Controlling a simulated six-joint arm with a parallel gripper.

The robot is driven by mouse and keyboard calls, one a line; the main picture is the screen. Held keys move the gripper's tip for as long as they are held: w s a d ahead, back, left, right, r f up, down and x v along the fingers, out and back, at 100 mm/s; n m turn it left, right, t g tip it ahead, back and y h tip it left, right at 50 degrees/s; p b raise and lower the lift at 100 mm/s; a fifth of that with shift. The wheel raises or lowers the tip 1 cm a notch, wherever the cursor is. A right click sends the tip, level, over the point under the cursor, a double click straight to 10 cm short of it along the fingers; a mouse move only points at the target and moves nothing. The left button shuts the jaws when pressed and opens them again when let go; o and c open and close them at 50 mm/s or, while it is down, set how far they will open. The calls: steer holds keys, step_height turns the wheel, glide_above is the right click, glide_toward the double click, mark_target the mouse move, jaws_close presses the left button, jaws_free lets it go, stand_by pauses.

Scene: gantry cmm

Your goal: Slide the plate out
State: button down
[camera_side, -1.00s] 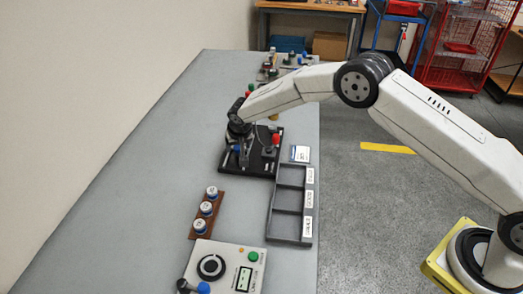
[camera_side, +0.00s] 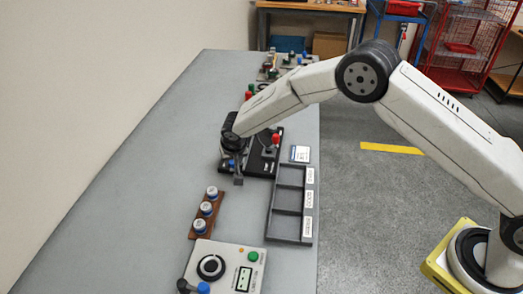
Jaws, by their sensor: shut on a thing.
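The black fixture (camera_side: 264,163) sits on the grey bench in the middle of the side view, with a red knob (camera_side: 275,139) on its right part. My gripper (camera_side: 232,168) is low at the fixture's left front edge, shut on the plate. The fingers and most of the plate are small and partly hidden by my wrist. A small dark end of the plate (camera_side: 238,181) shows just in front of the gripper. A blue spot (camera_side: 231,162) shows at the fingers.
A dark tray with three labelled compartments (camera_side: 274,202) lies in front of the fixture. A brown rack (camera_side: 207,215) holds three blue-and-white capped pieces. A control box with a dial (camera_side: 228,264) stands nearest. The bench at left is clear.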

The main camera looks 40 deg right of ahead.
steer(key=shift+s+a, duration=1.05)
steer(key=shift+a, duration=0.05)
steer(key=shift+c, duration=1.6)
jaws_free()
steer(key=shift+r, duration=0.1)
steer(key=shift+r, duration=0.15)
steer(key=v, duration=0.7)
steer(key=shift+s+r, duration=0.1)
steer(key=shift+s, duration=0.05)
